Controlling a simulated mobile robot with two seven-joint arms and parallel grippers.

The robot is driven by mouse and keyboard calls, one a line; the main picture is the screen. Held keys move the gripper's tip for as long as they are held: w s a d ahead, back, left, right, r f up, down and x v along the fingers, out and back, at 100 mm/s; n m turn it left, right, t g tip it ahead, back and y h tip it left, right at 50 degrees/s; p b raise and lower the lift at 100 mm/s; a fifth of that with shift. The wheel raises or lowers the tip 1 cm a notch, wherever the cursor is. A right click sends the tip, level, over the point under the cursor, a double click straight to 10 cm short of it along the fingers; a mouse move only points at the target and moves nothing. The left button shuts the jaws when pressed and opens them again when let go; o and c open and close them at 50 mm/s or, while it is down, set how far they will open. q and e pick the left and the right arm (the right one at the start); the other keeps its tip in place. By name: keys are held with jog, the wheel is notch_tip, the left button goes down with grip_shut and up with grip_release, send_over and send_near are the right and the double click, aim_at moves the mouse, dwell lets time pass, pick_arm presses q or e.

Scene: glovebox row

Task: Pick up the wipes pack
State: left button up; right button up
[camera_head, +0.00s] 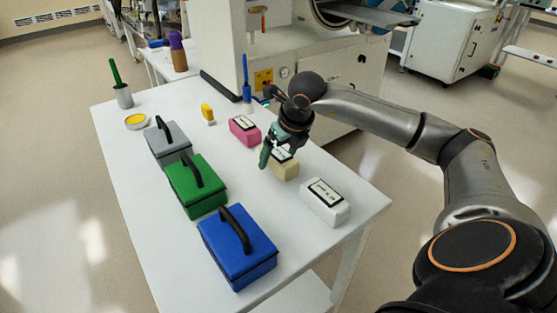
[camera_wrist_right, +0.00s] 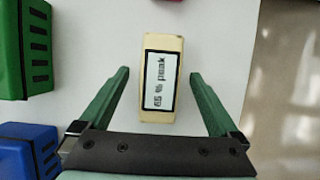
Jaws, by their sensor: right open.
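A cream pack (camera_head: 284,171) with a black-framed white label lies on the white table, below my right gripper (camera_head: 277,156). In the right wrist view the cream pack (camera_wrist_right: 162,122) lies between the two green fingers of my right gripper (camera_wrist_right: 159,74), which is open. A gap shows on each side, and its label carries sideways print like "65 % peak". A pink pack (camera_head: 244,130) and a white pack (camera_head: 325,202) of similar shape lie on either side of it. I cannot tell from print which is the wipes pack. My left gripper is not in view.
Grey (camera_head: 168,145), green (camera_head: 196,187) and blue (camera_head: 238,250) handled boxes stand along the table's left side. A yellow item (camera_head: 207,113), a yellow-topped dish (camera_head: 136,121) and a cup with a green stick (camera_head: 123,96) stand farther back. The table's right edge (camera_head: 375,211) is near the white pack.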

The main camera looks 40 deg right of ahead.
jog(key=shift+w+f, duration=0.2)
jog(key=shift+f, duration=0.25)
jog(key=c, duration=1.5)
grip_shut()
jog(key=shift+r, duration=0.15)
